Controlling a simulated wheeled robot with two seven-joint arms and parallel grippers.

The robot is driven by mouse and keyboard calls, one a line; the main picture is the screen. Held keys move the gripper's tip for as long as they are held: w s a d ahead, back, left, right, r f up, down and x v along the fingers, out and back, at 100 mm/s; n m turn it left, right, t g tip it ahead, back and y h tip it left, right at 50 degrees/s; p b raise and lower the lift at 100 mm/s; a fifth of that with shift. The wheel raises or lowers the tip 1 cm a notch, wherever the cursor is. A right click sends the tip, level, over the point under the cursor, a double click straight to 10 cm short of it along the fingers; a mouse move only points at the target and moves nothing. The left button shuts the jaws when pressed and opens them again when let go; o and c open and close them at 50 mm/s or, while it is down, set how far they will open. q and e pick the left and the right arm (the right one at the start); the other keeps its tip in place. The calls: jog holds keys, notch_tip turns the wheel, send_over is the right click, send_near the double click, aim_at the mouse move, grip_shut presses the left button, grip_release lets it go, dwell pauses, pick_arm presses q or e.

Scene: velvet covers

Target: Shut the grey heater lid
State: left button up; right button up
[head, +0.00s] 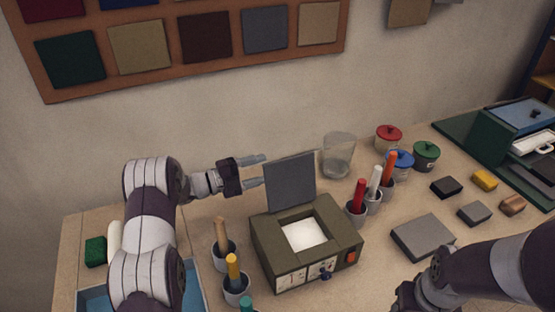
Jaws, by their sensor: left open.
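The heater (270,246) is an olive-grey box with a bright white square well in its top, and dials, a knob and a red switch on its front. Its grey lid (291,184) stands open, nearly upright at the back edge. My left gripper (262,171) is open, with its two fingers pointing right. In the picture it is just left of the lid's upper part, with the lower finger close to the lid's left edge; I cannot tell whether they touch. My right arm is at the lower right, and its gripper's fingers are not visible.
Cups with tools (224,257) stand left of the heater, and more cups (356,216) stand right of it. A glass jar (338,158) is behind the lid's right side. Lidded pots (426,157), a grey slab (423,237) and small blocks (447,187) lie to the right.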

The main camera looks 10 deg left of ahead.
aim_at(277, 165)
pick_arm(q)
jog(key=x, duration=0.2)
jog(key=p+x, duration=0.1)
jog(key=x, duration=0.2)
jog(key=shift+s+d+r, duration=0.15)
jog(key=shift+d+r, duration=0.05)
jog(key=shift+r, duration=0.05)
jog(key=shift+d, duration=0.2)
jog(key=shift+w+f, duration=0.1)
jog(key=shift+w, duration=0.1)
jog(key=shift+a+f, duration=0.1)
grip_shut()
jog(key=s+d+r+m+b, duration=0.1)
jog(key=s+d+m+b, duration=0.3)
jog(key=b, duration=0.9)
jog(key=shift+s+d+r+m, duration=0.3)
jog(key=shift+s+d+m, duration=0.05)
jog(key=shift+s+m, duration=1.1)
jog(key=shift+w, duration=0.1)
